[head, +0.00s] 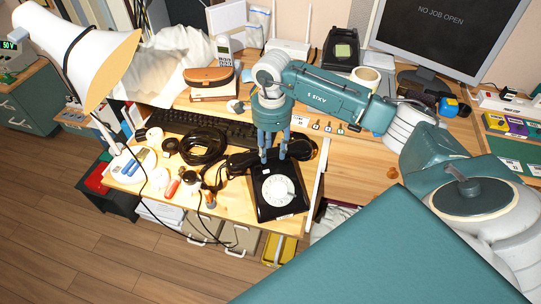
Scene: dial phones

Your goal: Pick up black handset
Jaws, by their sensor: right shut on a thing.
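The black dial phone (262,208) sits near the front edge of the wooden desk, with its pale round dial facing up. The black handset (302,148) lies across the back of the phone, its right end showing clearly. My right gripper (273,157) points down from above, with its blue fingers shut on the middle of the handset. The fingers hide part of the handset, and I cannot tell whether it is clear of the phone. My left gripper is not in view.
A black cable coil (203,146) and several small tools lie left of the phone. A black keyboard (222,128) is behind it. A white lamp (68,42) leans over the left side. Bare desk (350,180) shows to the right.

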